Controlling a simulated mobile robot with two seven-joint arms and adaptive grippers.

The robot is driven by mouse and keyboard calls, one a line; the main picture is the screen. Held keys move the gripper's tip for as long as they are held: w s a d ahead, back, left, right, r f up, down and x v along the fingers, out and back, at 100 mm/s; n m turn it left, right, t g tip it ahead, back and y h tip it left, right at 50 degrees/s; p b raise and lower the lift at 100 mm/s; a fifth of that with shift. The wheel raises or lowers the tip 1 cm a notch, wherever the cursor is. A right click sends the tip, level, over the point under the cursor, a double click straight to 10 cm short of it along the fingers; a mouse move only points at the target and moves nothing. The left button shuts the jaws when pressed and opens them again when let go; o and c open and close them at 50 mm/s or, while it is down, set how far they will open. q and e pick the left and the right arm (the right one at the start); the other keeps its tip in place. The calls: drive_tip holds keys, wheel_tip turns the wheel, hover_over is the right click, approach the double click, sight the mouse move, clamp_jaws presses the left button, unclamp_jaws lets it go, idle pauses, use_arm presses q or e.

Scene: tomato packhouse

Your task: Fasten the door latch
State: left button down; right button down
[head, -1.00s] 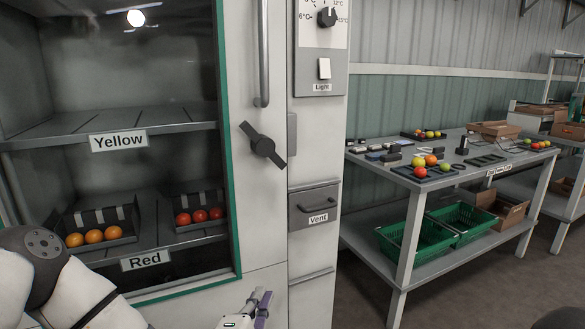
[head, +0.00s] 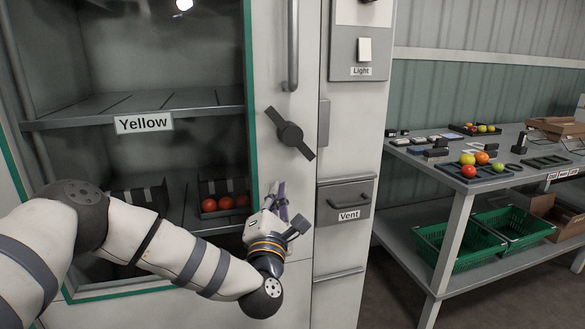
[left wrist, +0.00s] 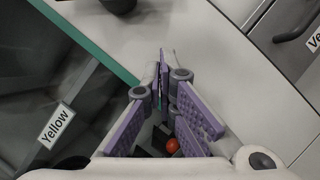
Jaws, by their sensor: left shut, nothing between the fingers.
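The door latch (head: 291,134) is a dark turning bar on a round hub, on the pale cabinet door (head: 270,80) beneath its vertical handle. The bar slants from upper left to lower right, its lower end near the seam beside the side panel. The door looks flush with that panel. My left gripper (head: 280,190) is shut and empty, a little below the latch and apart from it. In the left wrist view its purple-padded fingers (left wrist: 163,66) meet, and part of the latch hub (left wrist: 118,4) shows at the top edge. My right gripper is out of view.
The side panel carries a Light switch (head: 364,50) and a Vent drawer (head: 345,199) with a protruding handle. Red tomatoes (head: 225,203) lie behind the door glass. A grey table (head: 452,180) with tomatoes and green crates (head: 458,245) stands at right.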

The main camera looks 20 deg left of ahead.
sight(291, 135)
use_arm(q)
drive_tip(key=x, duration=0.5)
drive_tip(key=shift+w+d+r, duration=0.15)
drive_tip(key=shift+d+r, duration=0.05)
drive_tip(key=shift+d, duration=0.05)
drive_tip(key=shift+w+d+r, duration=0.25)
drive_tip(key=shift+d+r, duration=0.65)
drive_tip(key=shift+d, duration=0.05)
drive_tip(key=shift+w+d+r, duration=0.1)
drive_tip(key=shift+d+r, duration=0.05)
drive_tip(key=shift+d, duration=0.15)
